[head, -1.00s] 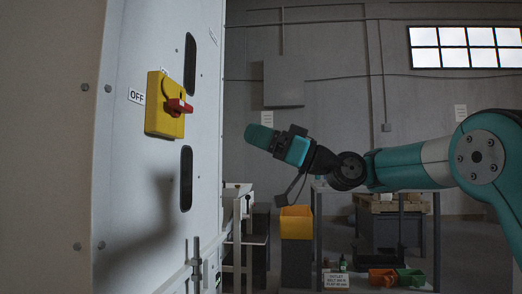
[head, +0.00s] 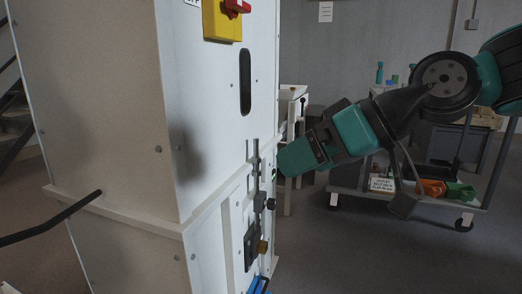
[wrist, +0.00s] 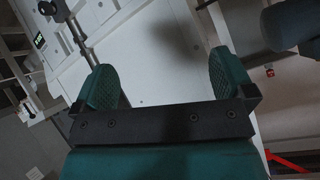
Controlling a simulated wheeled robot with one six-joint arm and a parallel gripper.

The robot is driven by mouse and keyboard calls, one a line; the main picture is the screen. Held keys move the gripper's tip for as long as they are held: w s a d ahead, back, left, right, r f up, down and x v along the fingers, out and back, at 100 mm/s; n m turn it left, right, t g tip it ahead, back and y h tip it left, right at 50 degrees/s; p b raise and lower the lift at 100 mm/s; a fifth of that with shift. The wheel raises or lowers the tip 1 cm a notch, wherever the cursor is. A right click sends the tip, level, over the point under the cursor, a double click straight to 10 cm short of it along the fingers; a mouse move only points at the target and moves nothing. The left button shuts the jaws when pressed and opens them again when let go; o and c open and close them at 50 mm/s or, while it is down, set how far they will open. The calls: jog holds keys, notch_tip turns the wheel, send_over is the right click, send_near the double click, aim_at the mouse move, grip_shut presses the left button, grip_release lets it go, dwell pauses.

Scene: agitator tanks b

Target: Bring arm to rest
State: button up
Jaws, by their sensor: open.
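My gripper (head: 284,160) is teal and black, on my arm that comes in from the right in the head view. It points left and is close beside the white cabinet's front face. From the head view I cannot tell the exact gap to the cabinet. In the wrist view the two teal textured fingers (wrist: 164,84) stand wide apart, with nothing between them but the white panel (wrist: 155,50) behind. The gripper is open and empty.
The white cabinet (head: 120,100) fills the left, with a red and yellow switch (head: 222,18) above and black latches (head: 252,247) on its front below. A cart (head: 345,188) with an orange bin (head: 432,187) and a green bin (head: 460,191) stands behind my arm. Open floor (head: 340,260) lies at the lower right.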

jog(key=s+d+f+m+g+h+p, duration=0.1)
jog(key=s+d+f+g+h+p, duration=0.2)
jog(key=s, duration=0.5)
jog(key=s+d+f+m+g+h+p, duration=0.1)
jog(key=s+d+f+h, duration=0.2)
jog(key=s+d+f, duration=0.35)
notch_tip(320, 180, up, 38)
jog(key=s+a+p, duration=0.1)
jog(key=p, duration=3.4)
jog(key=shift+a+p, duration=0.4)
